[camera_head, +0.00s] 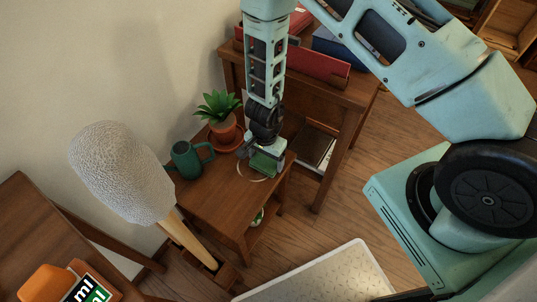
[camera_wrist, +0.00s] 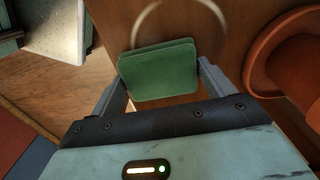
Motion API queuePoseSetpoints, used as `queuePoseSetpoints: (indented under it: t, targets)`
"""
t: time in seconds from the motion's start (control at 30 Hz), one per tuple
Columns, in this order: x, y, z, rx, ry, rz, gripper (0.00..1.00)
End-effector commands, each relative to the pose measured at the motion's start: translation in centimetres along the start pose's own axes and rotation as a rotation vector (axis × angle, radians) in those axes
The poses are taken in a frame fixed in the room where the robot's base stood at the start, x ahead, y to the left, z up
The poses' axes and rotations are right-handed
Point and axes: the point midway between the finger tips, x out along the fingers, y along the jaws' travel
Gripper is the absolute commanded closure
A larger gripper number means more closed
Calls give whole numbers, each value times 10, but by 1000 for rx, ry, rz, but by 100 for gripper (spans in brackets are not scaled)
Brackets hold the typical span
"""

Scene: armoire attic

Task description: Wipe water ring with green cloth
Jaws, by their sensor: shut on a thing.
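My gripper (camera_head: 247,153) reaches down over a small wooden table (camera_head: 202,203). It is shut on a folded green cloth (camera_wrist: 160,70), which sits between the two fingers in the wrist view. In the head view the green cloth (camera_head: 263,164) shows just below the gripper, at or close to the tabletop. A pale water ring (camera_wrist: 147,12) marks the wood right beyond the cloth in the wrist view, and the cloth's far edge overlaps its near part in the picture. The ring also shows as a thin light arc (camera_head: 252,178) in the head view. I cannot tell whether the cloth touches the wood.
A potted plant (camera_head: 220,110) in a terracotta pot stands close behind my gripper; its orange saucer (camera_wrist: 262,62) is at the right in the wrist view. A taller desk (camera_head: 345,97) with books is behind. The front tabletop is clear.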

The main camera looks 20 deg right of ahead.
Motion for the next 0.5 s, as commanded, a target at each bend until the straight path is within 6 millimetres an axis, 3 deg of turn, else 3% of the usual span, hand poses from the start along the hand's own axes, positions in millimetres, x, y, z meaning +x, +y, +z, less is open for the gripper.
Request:
queuePoseSetpoints:
  t: [0.5]
  targets:
    - [-2, -11, 1, -2, -1, 0, 37]
